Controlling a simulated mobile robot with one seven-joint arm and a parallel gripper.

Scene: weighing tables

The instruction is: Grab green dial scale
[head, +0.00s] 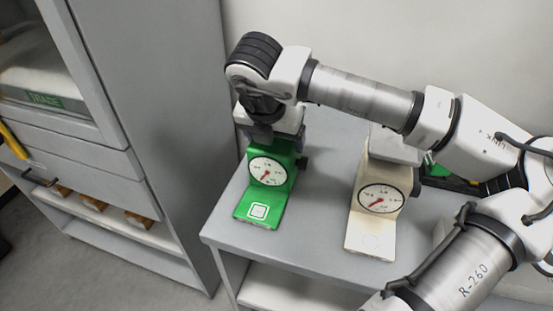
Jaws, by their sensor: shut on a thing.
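The green dial scale (266,184) stands upright on the left part of the grey table (320,238). It has a round white dial with a red needle and a pale square on its low front plate. My gripper (270,138) is over the top of the scale from above, shut on its upper part. The fingertips are partly hidden by the gripper body, and the top of the scale is covered by it. The scale appears to rest on the table.
A cream dial scale (379,201) stands to the right on the same table, below my arm. A tall grey cabinet (160,110) is close on the left, with a shelf (110,228) holding small brown blocks. Bare table lies between the scales.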

